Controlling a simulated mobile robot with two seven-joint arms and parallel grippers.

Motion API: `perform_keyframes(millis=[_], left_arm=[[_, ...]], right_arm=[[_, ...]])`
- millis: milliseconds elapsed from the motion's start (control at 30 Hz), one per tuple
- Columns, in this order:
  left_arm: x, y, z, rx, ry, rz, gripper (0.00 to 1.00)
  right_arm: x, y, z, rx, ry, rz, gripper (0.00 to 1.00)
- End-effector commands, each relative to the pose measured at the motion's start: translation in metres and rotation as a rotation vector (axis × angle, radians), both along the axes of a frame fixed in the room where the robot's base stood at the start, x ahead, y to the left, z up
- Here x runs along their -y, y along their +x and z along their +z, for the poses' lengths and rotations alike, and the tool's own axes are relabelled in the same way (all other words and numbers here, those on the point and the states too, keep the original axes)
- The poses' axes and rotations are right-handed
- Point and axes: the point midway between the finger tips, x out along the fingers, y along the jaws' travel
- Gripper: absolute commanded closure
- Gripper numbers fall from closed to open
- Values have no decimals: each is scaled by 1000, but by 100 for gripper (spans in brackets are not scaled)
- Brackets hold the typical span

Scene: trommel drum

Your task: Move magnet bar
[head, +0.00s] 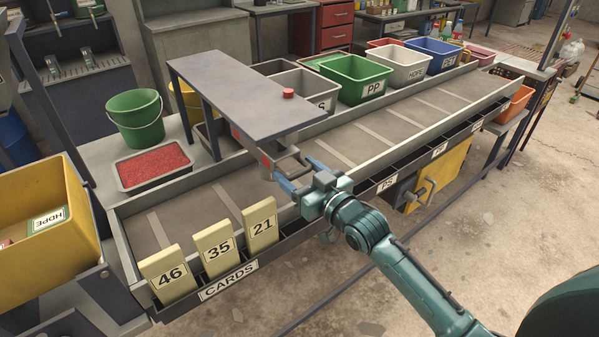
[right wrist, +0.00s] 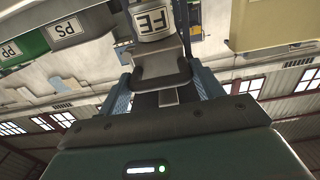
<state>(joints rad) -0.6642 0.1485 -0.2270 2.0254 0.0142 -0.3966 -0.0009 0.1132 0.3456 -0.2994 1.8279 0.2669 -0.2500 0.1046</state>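I take the magnet bar to be the part with a grey, bracket-like handle (head: 288,163) under the front edge of the grey raised shelf (head: 240,90); most of it is hidden. My right gripper (head: 299,177) is at this handle, its blue fingers apart. In the right wrist view the dark handle (right wrist: 160,76) lies between the two fingers (right wrist: 163,92), with small gaps seeming to show on both sides. A pale part marked FE (right wrist: 152,24) is behind the handle. My left gripper is in neither view.
The long sorting trough (head: 385,128) runs under the shelf. Cards 46 (head: 168,275), 35 (head: 218,249) and 21 (head: 261,225) stand at its front left. A tray of red granules (head: 153,165), a green bucket (head: 135,118) and several coloured bins are behind.

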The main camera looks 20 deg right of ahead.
Motion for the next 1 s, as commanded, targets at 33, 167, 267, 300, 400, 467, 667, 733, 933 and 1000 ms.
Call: perform_keyframes(millis=[33, 167, 267, 300, 400, 467, 667, 733, 933, 1000], left_arm=[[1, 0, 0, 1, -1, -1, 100], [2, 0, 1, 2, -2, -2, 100], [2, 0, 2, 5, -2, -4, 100], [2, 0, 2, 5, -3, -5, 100], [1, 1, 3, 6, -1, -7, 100], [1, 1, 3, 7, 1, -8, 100], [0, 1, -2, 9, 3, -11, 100], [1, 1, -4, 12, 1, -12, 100], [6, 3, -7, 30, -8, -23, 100], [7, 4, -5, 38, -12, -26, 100]], right_arm=[[0, 0, 0, 0, 0, 0, 43], [0, 0, 0, 0, 0, 0, 53], [0, 0, 0, 0, 0, 0, 62], [0, 0, 0, 0, 0, 0, 65], [0, 0, 0, 0, 0, 0, 73], [0, 0, 0, 0, 0, 0, 75], [-7, 21, 0, 4, 4, -1, 75], [-13, 37, -1, 4, 3, 0, 75], [-26, 73, -1, 3, 2, 0, 75], [-28, 79, -1, 2, 2, 0, 75]])
